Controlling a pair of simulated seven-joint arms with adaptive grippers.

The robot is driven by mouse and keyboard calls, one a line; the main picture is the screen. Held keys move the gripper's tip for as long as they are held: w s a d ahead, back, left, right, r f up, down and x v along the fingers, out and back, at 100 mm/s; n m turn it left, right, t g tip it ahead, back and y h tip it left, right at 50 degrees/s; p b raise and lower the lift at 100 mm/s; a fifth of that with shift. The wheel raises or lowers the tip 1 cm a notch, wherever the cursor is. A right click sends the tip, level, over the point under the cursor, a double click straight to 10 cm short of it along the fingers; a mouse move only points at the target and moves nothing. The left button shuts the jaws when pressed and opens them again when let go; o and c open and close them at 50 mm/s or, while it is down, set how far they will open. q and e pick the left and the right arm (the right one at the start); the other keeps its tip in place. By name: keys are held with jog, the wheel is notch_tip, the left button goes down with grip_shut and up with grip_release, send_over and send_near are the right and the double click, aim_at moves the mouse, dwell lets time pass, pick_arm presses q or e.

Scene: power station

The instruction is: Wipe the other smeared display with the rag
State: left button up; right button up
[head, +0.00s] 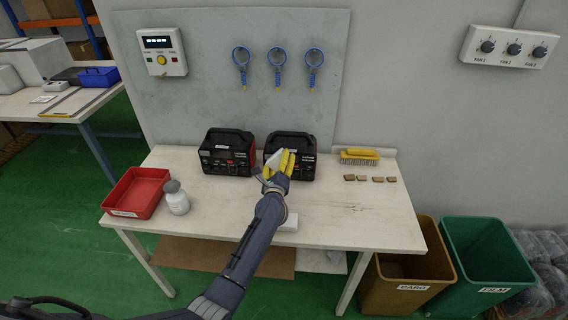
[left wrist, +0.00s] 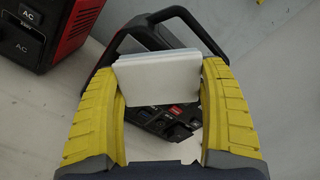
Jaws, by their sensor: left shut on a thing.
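Two black-and-red power stations stand side by side at the back of the table, the left one (head: 228,152) and the right one (head: 302,145). My left gripper (head: 279,160) has yellow fingers and is shut on a white rag (left wrist: 158,78), a flat folded pad. The rag is in front of the right power station, whose dark handle and front sockets (left wrist: 175,127) show behind and below it in the left wrist view. The rag and gripper hide part of that front, including its display. No smear can be made out on the left station. My right gripper is out of view.
A red tray (head: 135,193) and a white bottle (head: 177,199) stand at the left. A yellow brush (head: 360,156) and several small brown blocks (head: 370,179) lie at the right. A white block (head: 289,223) lies near the front edge. Bins (head: 408,278) stand right of the table.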

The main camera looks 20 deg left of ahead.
pick_arm(q)
jog(key=shift+a, duration=0.2)
jog(key=shift+s, duration=0.15)
jog(key=shift+s+d, duration=0.2)
jog(key=shift+s, duration=0.75)
jog(key=shift+s+d, duration=0.15)
jog(key=shift+s, duration=0.8)
jog(key=shift+s+d, duration=0.2)
jog(key=shift+s, duration=0.75)
jog(key=shift+s, duration=0.2)
jog(key=s, duration=0.2)
jog(key=shift+s+d, duration=0.25)
jog(key=shift+s, duration=0.05)
